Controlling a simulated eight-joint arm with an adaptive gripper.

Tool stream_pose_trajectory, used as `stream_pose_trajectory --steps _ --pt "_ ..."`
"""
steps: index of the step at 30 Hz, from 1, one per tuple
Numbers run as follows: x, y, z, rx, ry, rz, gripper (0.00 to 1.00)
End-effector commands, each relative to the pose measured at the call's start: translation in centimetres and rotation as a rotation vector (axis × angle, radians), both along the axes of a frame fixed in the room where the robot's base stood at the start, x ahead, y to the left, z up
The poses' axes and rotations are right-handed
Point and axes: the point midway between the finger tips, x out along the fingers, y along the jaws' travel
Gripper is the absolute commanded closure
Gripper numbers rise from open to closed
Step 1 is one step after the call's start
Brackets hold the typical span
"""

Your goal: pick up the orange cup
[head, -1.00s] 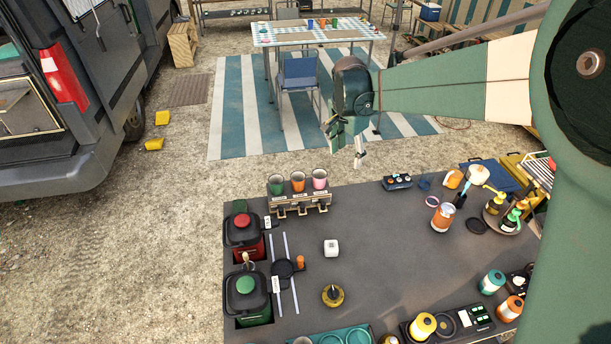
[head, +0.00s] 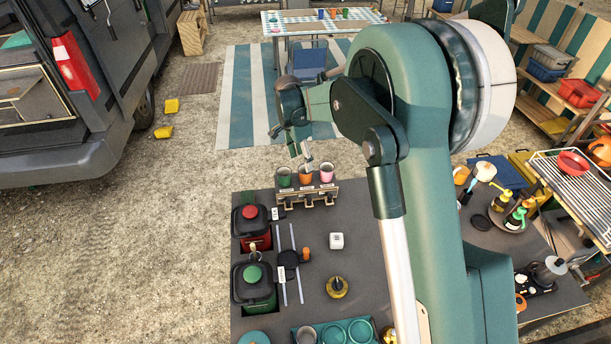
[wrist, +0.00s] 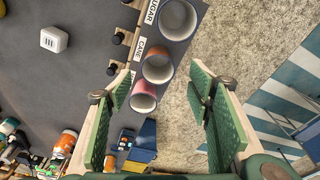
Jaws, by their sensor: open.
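The orange cup (head: 306,181) stands in the middle of a row of three on a small wooden rack at the far edge of the grey counter. A green cup (head: 284,181) is on its left and a pink cup (head: 327,177) on its right. My gripper (head: 302,153) is open and empty, just above and beyond the orange cup. In the wrist view the orange cup (wrist: 158,69) shows from above, beyond and between the spread fingers (wrist: 165,100), apart from them; the pink cup (wrist: 143,98) is nearer the left finger.
The rack (head: 308,192) has labels on its front. A white cube (head: 336,241) and red-lidded (head: 252,220) and green-lidded (head: 254,283) bins are nearer on the counter. Bottles stand on a round tray (head: 506,219) at the right. Beyond the rack is open gravel.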

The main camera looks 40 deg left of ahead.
Motion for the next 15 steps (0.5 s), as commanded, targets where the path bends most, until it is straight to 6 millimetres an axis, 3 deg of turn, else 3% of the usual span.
stream_pose_trajectory --steps 8,15 --pt "0.0 0.0 0.0 0.0 0.0 0.0 0.49" --pt "0.2 -0.1 -1.5 0.0 0.0 0.0 0.49"
